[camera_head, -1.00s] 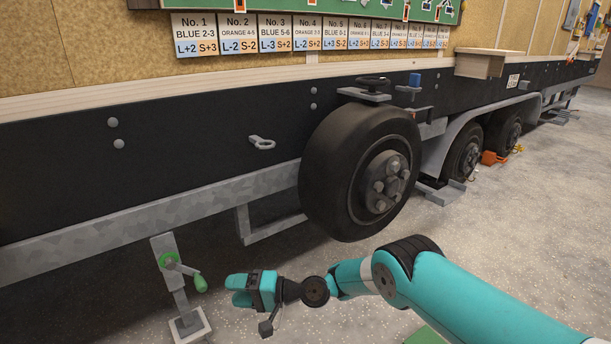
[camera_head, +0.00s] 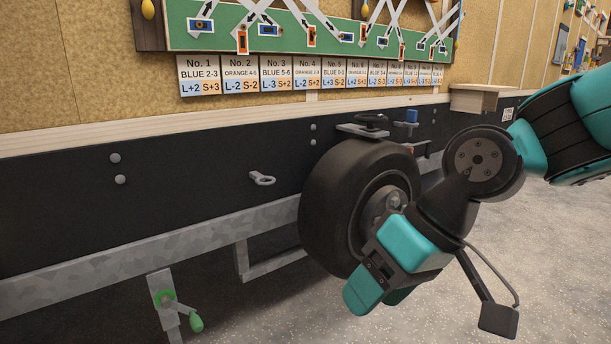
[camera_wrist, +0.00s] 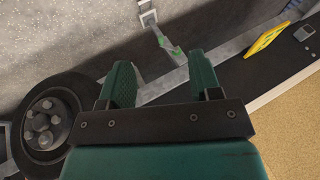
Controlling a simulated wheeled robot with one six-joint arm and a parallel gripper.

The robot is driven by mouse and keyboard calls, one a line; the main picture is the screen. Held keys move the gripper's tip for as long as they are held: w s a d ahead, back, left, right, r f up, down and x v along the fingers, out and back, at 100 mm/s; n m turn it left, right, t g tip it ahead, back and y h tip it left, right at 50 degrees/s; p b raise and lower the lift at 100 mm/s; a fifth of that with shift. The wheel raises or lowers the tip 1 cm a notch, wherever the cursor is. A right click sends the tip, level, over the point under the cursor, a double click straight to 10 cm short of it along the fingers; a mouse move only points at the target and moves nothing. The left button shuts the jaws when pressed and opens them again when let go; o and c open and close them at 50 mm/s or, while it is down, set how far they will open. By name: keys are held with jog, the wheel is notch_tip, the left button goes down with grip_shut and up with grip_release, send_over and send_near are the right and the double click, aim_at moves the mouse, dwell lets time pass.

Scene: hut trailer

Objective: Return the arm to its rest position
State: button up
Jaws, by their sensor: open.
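My gripper (camera_head: 378,298) is in the lower right of the head view, in front of the near trailer wheel (camera_head: 345,200), covering part of its hub. My arm comes in from the right edge and folds down to the gripper. In the wrist view my gripper (camera_wrist: 162,85) shows two teal fingers standing apart with nothing between them. Beyond the fingertips is the jack stand with the green crank (camera_wrist: 168,45). I cannot tell whether any part of the arm touches the wheel.
The trailer's dark side panel (camera_head: 60,205) and grey lower rail (camera_head: 70,275) run along the left. The green-handled jack (camera_head: 165,300) stands below the rail. A wooden box (camera_head: 478,98) juts out at right. The floor (camera_head: 270,315) is open in front. A yellow object (camera_wrist: 268,43) shows in the wrist view.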

jog(key=s+d+h, duration=0.2)
jog(key=s+d, duration=0.5)
jog(key=s, duration=0.3)
notch_tip(320, 180, up, 34)
jog(key=p, duration=3.4)
jog(key=shift+w+a+p, duration=0.2)
jog(key=shift+a+p, duration=0.05)
jog(key=shift+p, duration=0.05)
